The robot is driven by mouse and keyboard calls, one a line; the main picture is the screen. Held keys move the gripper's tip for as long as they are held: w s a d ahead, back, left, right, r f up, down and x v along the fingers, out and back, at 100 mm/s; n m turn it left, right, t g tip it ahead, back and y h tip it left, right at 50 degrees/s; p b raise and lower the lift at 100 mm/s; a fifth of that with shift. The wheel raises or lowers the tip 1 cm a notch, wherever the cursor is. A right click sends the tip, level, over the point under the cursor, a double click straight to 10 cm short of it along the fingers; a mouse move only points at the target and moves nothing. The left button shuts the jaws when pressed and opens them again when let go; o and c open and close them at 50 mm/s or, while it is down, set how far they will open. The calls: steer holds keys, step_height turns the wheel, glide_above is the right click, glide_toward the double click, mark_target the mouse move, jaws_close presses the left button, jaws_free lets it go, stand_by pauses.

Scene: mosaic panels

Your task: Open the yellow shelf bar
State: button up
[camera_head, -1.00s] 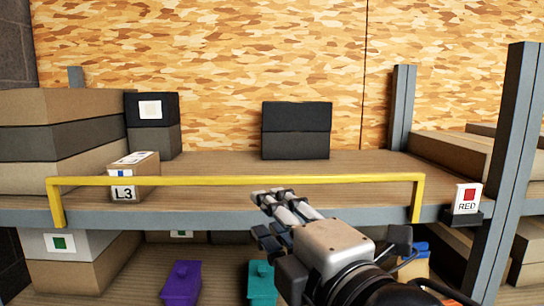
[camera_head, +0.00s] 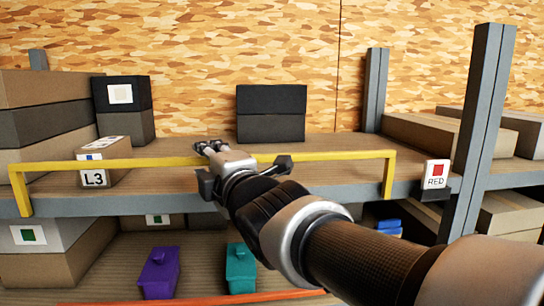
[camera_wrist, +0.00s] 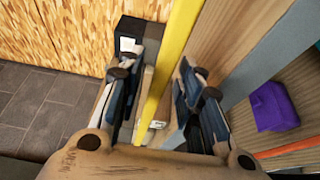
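The yellow shelf bar (camera_head: 335,157) runs along the front edge of the upper shelf, with a bent-down leg at each end. My gripper (camera_head: 209,147) overlaps the bar near its middle, with its fingertips showing above and beyond it. In the wrist view the bar (camera_wrist: 177,45) passes between the two spread fingers of my gripper (camera_wrist: 168,58). Gaps show on both sides of the bar, so the fingers are open around it and not closed on it. My gripper body hides a short part of the bar in the head view.
Behind the bar stand a small box marked L3 (camera_head: 103,160) and black boxes (camera_head: 271,114). Purple (camera_head: 159,273) and teal (camera_head: 240,268) containers stand on the lower shelf. A grey upright (camera_head: 478,130) rises at right.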

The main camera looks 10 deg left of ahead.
steer(key=shift+w+a, duration=0.2)
steer(key=shift+w, duration=0.05)
steer(key=shift+c, duration=0.2)
jaws_close()
stand_by(0.6)
